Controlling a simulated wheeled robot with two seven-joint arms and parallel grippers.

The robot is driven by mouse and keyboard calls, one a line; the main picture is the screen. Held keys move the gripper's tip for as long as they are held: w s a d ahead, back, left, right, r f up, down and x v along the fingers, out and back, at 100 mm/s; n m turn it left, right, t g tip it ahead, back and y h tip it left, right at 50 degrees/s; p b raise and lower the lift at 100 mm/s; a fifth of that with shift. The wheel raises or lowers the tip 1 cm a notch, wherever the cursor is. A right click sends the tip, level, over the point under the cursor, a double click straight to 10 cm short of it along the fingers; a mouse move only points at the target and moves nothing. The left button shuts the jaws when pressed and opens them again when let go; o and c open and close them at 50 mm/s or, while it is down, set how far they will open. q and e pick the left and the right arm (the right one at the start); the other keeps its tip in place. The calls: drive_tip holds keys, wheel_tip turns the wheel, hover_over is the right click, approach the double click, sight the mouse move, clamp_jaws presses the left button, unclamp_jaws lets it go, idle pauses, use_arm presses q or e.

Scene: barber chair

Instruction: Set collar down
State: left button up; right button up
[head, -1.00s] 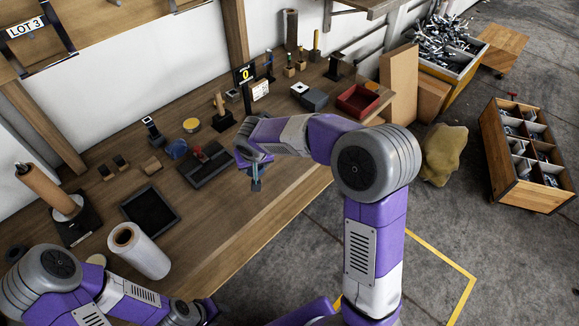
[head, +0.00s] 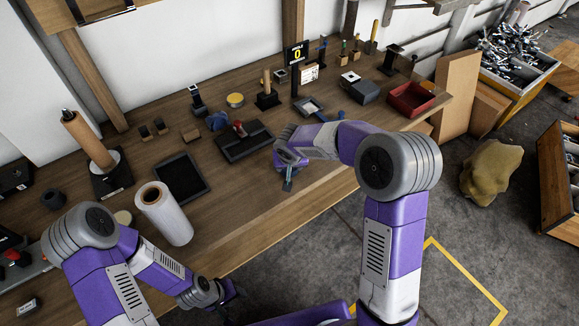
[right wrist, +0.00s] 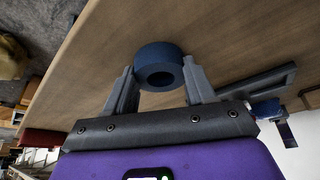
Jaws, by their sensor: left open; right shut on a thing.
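The collar is a blue ring (right wrist: 160,68) in the right wrist view, with a dark round hole. It sits between the two grey fingers of my right gripper (right wrist: 155,85), which is shut on it. Bare wooden bench top lies behind it; I cannot tell whether it touches the wood. In the head view my right gripper (head: 287,178) is over the front part of the bench, and the collar cannot be made out there. My left gripper (head: 230,292) is open, low near the bench's front edge, partly hidden by its own arm.
The wooden bench (head: 260,225) has clear room along its front. A black holder (head: 243,142) lies left of my right gripper. A black tray (head: 181,179), a white roll (head: 164,212) and a red bin (head: 411,99) stand on the bench. A sack (head: 491,170) lies on the floor.

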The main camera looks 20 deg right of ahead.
drive_tip(key=shift+r, duration=0.1)
drive_tip(key=shift+f, duration=0.2)
drive_tip(key=o, duration=1)
drive_tip(key=shift+r, duration=0.15)
drive_tip(key=shift+r, duration=0.2)
drive_tip(key=p+v, duration=0.3)
drive_tip(key=v, duration=0.8)
drive_tip(key=shift+s+r, duration=0.25)
drive_tip(key=shift+r, duration=0.05)
